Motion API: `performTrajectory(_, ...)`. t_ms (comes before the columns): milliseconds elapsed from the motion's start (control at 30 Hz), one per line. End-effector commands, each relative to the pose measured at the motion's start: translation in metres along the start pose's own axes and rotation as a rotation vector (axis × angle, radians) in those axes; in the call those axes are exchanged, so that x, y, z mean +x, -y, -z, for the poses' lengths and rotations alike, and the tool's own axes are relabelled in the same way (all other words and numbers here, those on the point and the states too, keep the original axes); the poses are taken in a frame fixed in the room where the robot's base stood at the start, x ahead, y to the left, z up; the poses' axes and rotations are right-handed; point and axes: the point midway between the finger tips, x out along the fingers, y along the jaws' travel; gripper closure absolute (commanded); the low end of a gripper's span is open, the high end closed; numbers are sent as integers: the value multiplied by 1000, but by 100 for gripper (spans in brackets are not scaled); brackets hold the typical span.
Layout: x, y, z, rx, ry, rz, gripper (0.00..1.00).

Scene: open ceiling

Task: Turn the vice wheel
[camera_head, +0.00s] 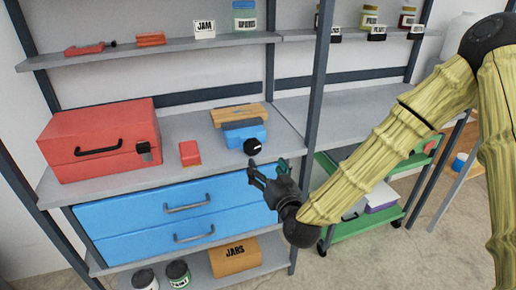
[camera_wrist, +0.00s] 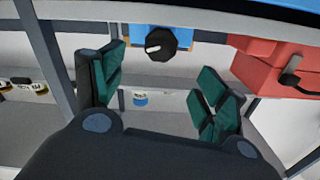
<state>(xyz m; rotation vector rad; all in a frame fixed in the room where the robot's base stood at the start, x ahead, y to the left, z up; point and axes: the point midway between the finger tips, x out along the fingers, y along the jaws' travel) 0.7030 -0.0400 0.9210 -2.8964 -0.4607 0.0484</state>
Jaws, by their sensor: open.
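The vice (camera_head: 240,133) is blue with a wooden-coloured part behind it, and stands on the middle shelf. Its wheel (camera_head: 252,147) is a black round knob facing the front. In the wrist view, which looks upside down, the wheel (camera_wrist: 162,44) shows dark with a pale mark, at the upper middle. My gripper (camera_head: 267,166) is open and empty, just in front of and a little below the wheel, apart from it. In the wrist view its green-padded fingers (camera_wrist: 158,85) are spread wide, with the wheel above the gap between them.
A red toolbox (camera_head: 98,145) and a small red box (camera_head: 190,153) stand left of the vice. Blue drawers (camera_head: 150,216) lie below the shelf edge. A dark upright post (camera_head: 314,90) is to the right. A green cart (camera_head: 366,228) stands beyond my arm.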

Motion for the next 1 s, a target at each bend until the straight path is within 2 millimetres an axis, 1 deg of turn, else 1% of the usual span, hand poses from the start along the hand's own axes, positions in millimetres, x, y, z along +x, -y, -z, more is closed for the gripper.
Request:
performTrajectory(33, 3, 2, 11, -20, 2, -1, 27)
performTrajectory(133, 8, 3, 11, -70, 3, -1, 27)
performTrajectory(400, 15, 2, 5, -180, 2, -2, 27)
performTrajectory(567, 16, 2, 1, -208, 1, -1, 27)
performTrajectory(667, 20, 2, 0, -212, 0, -2, 27)
performTrajectory(767, 29, 2, 0, -212, -1, -1, 27)
performTrajectory(1000, 66, 2, 1, -211, -1, -2, 27)
